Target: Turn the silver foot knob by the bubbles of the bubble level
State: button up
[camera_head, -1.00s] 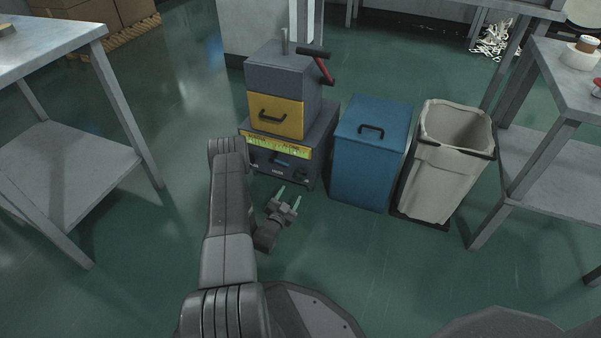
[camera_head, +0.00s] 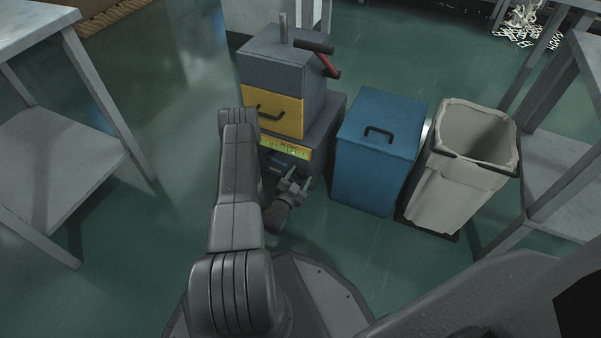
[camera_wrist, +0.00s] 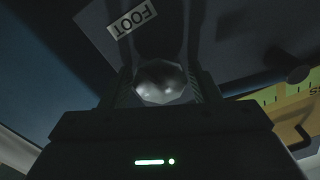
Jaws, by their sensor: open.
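The silver knob (camera_wrist: 163,82) is faceted and sits between the two fingers of my gripper (camera_head: 295,183) in the wrist view. The fingers are open, one on each side of the knob; I cannot tell whether they touch it. A white label reading FOOT (camera_wrist: 132,18) is beside the knob. In the head view the gripper is low at the front of the grey machine base (camera_head: 325,135), and the knob is hidden. A yellow-green marked strip (camera_head: 285,148), perhaps the bubble level, is on the base front; its bubbles are too small to make out.
A yellow drawer (camera_head: 275,112) with a black handle is above the strip, under a grey block with a red-and-black lever (camera_head: 328,66). A blue bin (camera_head: 375,160) and a beige waste bin (camera_head: 460,170) stand to the right. Metal tables stand at both sides.

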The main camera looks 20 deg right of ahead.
jog(key=c, duration=0.7)
jog(key=n, duration=0.7)
jog(key=shift+a+n, duration=0.1)
jog(key=shift+n, duration=0.2)
jog(key=n, duration=0.3)
jog(key=shift+w+n, duration=0.1)
jog(key=shift+n, duration=2)
